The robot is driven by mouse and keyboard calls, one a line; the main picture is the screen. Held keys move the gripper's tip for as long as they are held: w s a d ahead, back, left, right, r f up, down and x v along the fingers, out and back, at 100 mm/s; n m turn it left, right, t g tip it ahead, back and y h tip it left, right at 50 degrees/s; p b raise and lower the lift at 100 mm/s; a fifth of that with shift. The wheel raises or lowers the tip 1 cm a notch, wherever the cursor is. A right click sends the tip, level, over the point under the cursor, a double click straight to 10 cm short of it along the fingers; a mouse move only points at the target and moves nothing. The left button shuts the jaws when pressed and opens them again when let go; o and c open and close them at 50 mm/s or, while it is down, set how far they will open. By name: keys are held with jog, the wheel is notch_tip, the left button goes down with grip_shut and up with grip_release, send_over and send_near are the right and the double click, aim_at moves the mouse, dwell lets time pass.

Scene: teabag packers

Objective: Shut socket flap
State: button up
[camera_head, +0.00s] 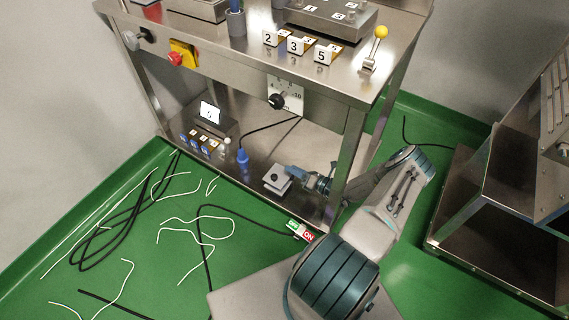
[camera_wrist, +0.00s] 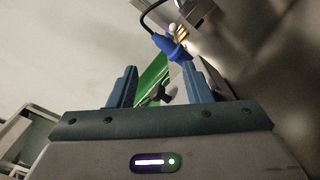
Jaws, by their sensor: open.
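A small grey socket box (camera_head: 277,180) sits on the lower steel shelf near its front edge. A light plate with a dark spot shows on it; I cannot tell clearly how far its flap stands open. My gripper (camera_head: 292,171) is just right of the box, its fingers pointing left towards it; whether they touch it is unclear. In the wrist view my gripper (camera_wrist: 160,75) has its two blue fingers apart, with no object clearly held between them. A blue plug (camera_head: 243,157) on a black cable stands left of the box; it also shows beyond the fingers in the wrist view (camera_wrist: 172,46).
The steel table (camera_head: 225,75) stands over the shelf, its front right leg (camera_head: 347,155) close to my arm. A small display (camera_head: 209,112) and a dial (camera_head: 277,101) are nearby. Loose cables (camera_head: 130,215) lie on the green floor. A steel cabinet (camera_head: 490,190) stands right.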

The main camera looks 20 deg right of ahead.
jog(key=v, duration=0.5)
jog(key=shift+s+d+p, duration=0.15)
jog(key=shift+s+p, duration=0.2)
